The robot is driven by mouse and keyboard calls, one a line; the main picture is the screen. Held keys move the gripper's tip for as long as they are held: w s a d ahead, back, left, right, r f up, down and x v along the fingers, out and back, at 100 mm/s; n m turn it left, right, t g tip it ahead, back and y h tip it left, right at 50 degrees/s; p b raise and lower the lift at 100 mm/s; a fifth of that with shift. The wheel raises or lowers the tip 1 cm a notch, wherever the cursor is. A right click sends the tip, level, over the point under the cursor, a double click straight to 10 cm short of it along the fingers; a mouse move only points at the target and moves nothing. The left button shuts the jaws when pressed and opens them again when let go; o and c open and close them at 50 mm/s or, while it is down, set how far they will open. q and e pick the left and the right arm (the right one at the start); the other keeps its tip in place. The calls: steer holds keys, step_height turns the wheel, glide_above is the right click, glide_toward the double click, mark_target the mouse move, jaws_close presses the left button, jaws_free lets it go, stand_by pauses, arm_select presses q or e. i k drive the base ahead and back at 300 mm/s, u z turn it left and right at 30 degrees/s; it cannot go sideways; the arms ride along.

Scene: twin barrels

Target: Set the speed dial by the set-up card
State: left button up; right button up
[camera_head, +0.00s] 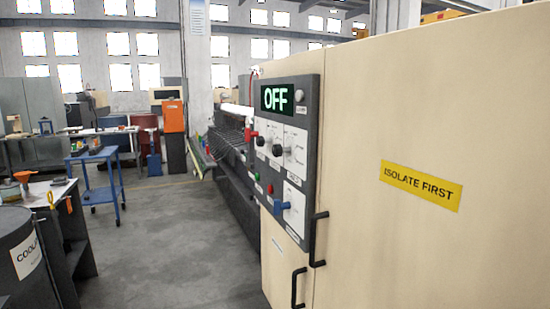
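A dark control panel (308,207) is on the narrow side of a cream machine cabinet, seen at a steep angle. Its display (276,97) reads OFF in green. Below it are black knobs (277,150) and a grey knob (297,153) on white plates. Their labels are too small to read, so I cannot tell which is the speed dial. I cannot make out a set-up card. Neither gripper is in view.
The cream cabinet (420,120), with a yellow ISOLATE FIRST label (421,185) and black door handles (318,238), fills the right. A dark coolant drum (20,255) stands at lower left. A blue trolley (97,185) is farther back. The grey floor (180,235) between is clear.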

mark_target(260, 142)
steer(key=k, duration=0.65)
steer(key=u, duration=0.7)
steer(key=i, duration=1.95)
steer(key=z, duration=1)
steer(key=i, duration=0.7)
steer(key=z, duration=0.65)
